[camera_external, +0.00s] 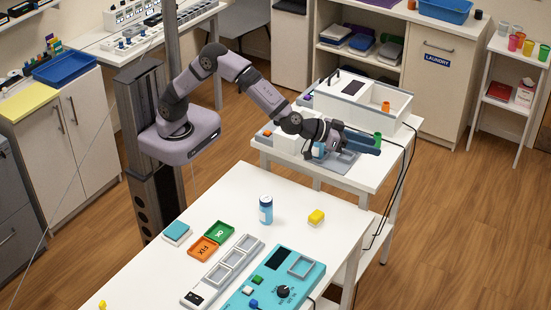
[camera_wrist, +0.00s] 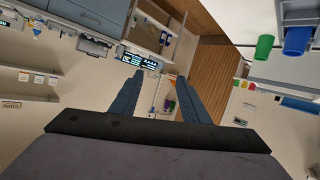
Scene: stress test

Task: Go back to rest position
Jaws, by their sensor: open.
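My gripper (camera_external: 357,142) is at the end of my outstretched arm, over the white side table in the external view. Its dark blue-grey fingers point to the right. In the wrist view my gripper (camera_wrist: 160,95) shows two fingers spread apart, with nothing held between them. The wrist view looks out across the room at a tilted angle. My arm is bent at the elbow and reaches right from its column.
A white box unit (camera_external: 345,104) with a green cup (camera_external: 377,138) stands close to my gripper.

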